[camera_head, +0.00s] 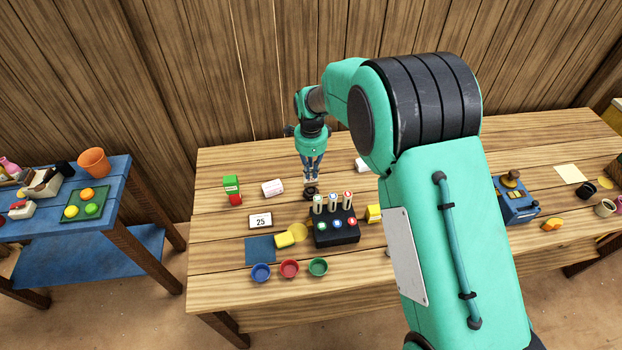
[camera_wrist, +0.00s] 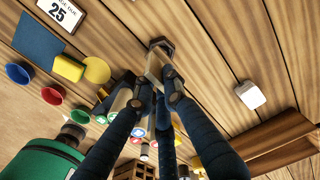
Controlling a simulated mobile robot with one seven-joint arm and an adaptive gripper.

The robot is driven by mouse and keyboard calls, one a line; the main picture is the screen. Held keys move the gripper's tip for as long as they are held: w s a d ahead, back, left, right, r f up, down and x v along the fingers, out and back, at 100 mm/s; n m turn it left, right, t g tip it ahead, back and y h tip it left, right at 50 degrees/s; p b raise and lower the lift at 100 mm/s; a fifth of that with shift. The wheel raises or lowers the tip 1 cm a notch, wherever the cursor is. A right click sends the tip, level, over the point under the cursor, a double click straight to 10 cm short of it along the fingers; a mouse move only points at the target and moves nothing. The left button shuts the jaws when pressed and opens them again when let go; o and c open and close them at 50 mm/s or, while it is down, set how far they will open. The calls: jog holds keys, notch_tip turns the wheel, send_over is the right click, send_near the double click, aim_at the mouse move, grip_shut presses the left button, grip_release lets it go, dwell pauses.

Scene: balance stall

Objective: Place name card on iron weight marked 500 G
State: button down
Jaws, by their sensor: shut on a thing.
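My gripper (camera_head: 312,180) is low over the middle of the wooden table, pointing down. In the wrist view, the gripper (camera_wrist: 158,84) is shut on a small pale tan piece (camera_wrist: 153,65), which looks like the name card. Its face is turned away, so no writing can be read. A small dark round iron weight (camera_head: 310,191) stands directly below the fingertips. In the wrist view, the dark weight (camera_wrist: 161,44) shows just beyond the pale piece. I cannot read its marking, nor tell whether the card touches it.
A black rack (camera_head: 336,234) with upright pieces stands close in front. A white card reading 25 (camera_head: 261,221), a blue mat (camera_head: 260,250), a yellow block (camera_head: 284,240) and blue, red and green cups (camera_head: 289,269) lie front left. A white box (camera_head: 273,187) stands left of the weight.

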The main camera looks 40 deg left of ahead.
aim_at(311, 182)
jog(key=shift+f+b, duration=0.3)
jog(key=shift+f, duration=1.5)
jog(key=shift+f, duration=0.15)
jog(key=c, duration=1.8)
grip_release()
notch_tip(311, 182, up, 12)
jog(key=p, duration=0.1)
jog(key=shift+p, duration=0.4)
jog(key=shift+d+r, duration=0.1)
jog(key=shift+r, duration=0.1)
